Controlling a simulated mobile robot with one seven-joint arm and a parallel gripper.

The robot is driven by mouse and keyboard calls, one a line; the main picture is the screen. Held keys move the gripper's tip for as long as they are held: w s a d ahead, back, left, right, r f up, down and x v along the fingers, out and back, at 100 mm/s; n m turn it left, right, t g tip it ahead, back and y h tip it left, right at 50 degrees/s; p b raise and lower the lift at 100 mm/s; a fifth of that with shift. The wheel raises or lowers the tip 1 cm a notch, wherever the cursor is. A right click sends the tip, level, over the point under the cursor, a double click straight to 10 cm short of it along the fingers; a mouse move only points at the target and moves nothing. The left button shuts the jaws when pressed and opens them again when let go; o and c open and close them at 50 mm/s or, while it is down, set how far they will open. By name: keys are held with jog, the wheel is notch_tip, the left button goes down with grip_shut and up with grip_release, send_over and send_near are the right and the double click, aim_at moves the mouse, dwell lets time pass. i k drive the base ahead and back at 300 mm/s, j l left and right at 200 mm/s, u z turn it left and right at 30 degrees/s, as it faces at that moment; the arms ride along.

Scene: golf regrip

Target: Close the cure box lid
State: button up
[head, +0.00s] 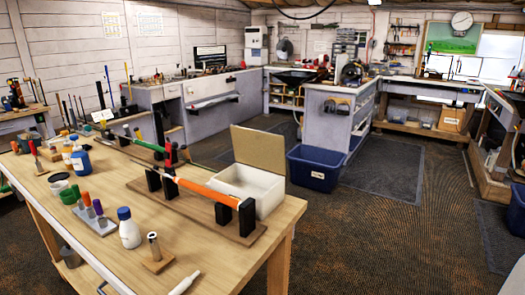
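The cure box (262,204) is a white open-topped box near the right end of the wooden workbench. Its tan lid (258,149) stands up at the back of the box, so the lid is open. The box interior looks pale, and I see nothing in it. The front left part of the box is hidden behind a club with an orange grip (200,190), which rests in black supports (246,217) on a wooden base. My gripper is not in view.
The bench (221,262) also holds a white bottle with a blue cap (129,232), a rack of coloured-handled tools (91,212) and a small wooden block with a metal post (155,250). A blue bin (314,170) stands on the floor beyond the box.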

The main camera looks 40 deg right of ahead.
aim_at(259, 149)
jog(key=k+l+u, duration=0.1)
jog(key=l+u, duration=0.2)
jog(key=l, duration=0.7)
jog(key=l+u, duration=0.45)
jog(key=l, duration=1.65)
jog(key=l+u, duration=0.25)
jog(key=l, duration=0.8)
jog(key=i+l+u, duration=0.1)
jog(key=l, duration=0.3)
jog(key=i+l+u, duration=0.15)
jog(key=l, duration=0.25)
jog(key=l+z, duration=0.2)
jog(key=z, duration=0.3)
jog(key=l+z, duration=0.2)
jog(key=z, duration=0.25)
